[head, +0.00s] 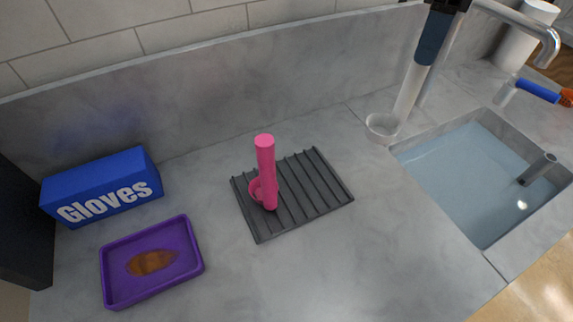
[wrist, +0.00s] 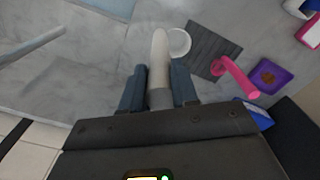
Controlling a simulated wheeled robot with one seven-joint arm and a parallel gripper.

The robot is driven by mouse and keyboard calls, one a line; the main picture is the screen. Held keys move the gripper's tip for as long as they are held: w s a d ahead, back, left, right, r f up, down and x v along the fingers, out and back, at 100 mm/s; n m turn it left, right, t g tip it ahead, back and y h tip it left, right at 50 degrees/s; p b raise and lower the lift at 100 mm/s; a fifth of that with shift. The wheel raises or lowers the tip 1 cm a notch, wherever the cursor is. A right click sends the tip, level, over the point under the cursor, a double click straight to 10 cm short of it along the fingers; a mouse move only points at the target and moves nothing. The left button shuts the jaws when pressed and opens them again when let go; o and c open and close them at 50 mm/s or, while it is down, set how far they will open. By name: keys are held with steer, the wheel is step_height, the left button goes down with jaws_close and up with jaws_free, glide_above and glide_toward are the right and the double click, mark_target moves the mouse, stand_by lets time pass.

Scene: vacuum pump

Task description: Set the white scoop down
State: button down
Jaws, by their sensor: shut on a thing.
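The white scoop (head: 405,97) is at the back left corner of the sink in the head view. Its handle slants up into my gripper (head: 430,48), and its round cup is at the lower end, low over the counter. I cannot tell whether the cup touches the counter. In the wrist view, the dark fingers of my gripper (wrist: 158,88) are shut on the handle of the scoop (wrist: 159,52), with the cup beyond and to the right. The gripper body hides the near end of the handle.
A dark ribbed mat (head: 327,190) holds a pink tool (head: 266,165). A purple tray (head: 196,267) and a blue gloves box (head: 100,185) are at left. The water-filled sink (head: 455,165), faucet (head: 520,20) and a blue-handled item (head: 538,91) are at right. Counter between mat and sink is clear.

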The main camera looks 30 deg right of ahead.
steer(key=w+a+f, duration=0.2)
steer(key=a+f, duration=0.3)
steer(key=f, duration=0.1)
steer(key=w+a+f, duration=0.2)
steer(key=a+f, duration=0.3)
steer(key=f, duration=0.1)
steer(key=shift+w+a+f, duration=0.25)
steer(key=shift+a+f, duration=0.15)
steer(key=shift+f, duration=0.1)
steer(key=c, duration=0.9)
jaws_free()
steer(key=shift+o, duration=0.2)
step_height(320, 180, up, 12)
